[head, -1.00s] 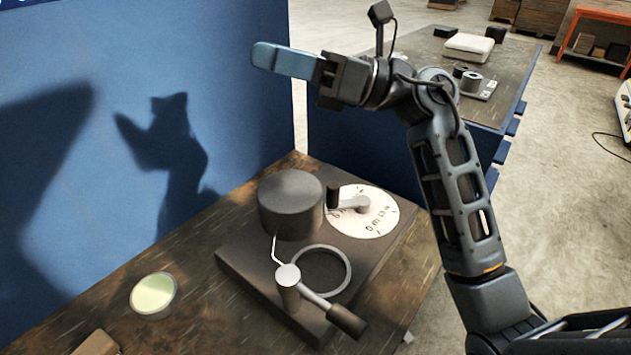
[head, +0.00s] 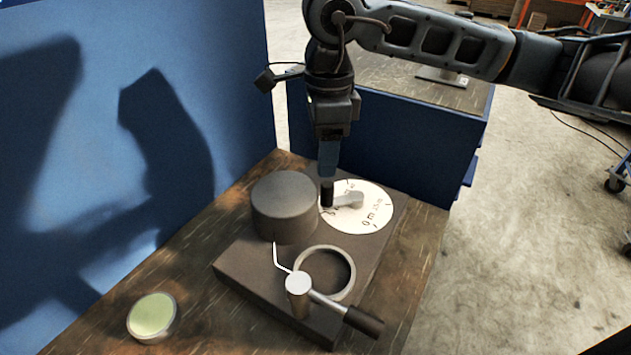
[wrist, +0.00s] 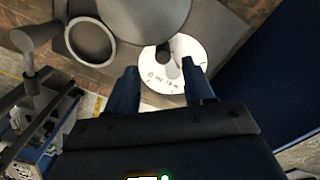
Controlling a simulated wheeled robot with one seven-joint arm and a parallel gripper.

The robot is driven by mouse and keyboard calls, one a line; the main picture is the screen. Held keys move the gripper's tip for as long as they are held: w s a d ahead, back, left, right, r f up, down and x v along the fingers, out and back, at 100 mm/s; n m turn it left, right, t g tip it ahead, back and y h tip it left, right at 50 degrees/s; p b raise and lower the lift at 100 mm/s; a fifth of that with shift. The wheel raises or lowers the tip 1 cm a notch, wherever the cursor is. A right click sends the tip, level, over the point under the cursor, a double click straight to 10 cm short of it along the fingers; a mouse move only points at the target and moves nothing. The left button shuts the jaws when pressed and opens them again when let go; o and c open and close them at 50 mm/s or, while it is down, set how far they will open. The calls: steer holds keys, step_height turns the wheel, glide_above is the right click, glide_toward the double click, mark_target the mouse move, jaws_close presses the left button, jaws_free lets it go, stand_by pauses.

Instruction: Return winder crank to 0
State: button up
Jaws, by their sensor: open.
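The winder crank (head: 347,200) is a grey arm with a dark upright knob (head: 327,194) at its left end. It sits on a white dial (head: 372,218) with printed marks; a 0 shows near the dial's lower front, and the crank points left, away from it. My gripper (head: 328,172) points down just above the knob in the head view. In the wrist view my gripper (wrist: 160,86) is open, its two blue fingers apart, with the dial (wrist: 190,50) and the knob (wrist: 163,53) showing beyond and between them. I cannot tell whether a finger touches the knob.
A dark drum (head: 285,207) stands close left of the dial on the dark base plate (head: 250,262). In front are a ring (head: 325,274) and a lever with a dark handle (head: 363,321). A pale green disc (head: 152,316) lies on the wooden table at left.

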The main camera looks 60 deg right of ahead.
mark_target(327, 183)
steer(key=shift+s+d+f, duration=0.2)
steer(key=shift+d, duration=0.1)
steer(key=shift+f, duration=0.3)
steer(key=shift+f+p, duration=0.65)
steer(key=shift+f, duration=2.8)
jaws_close()
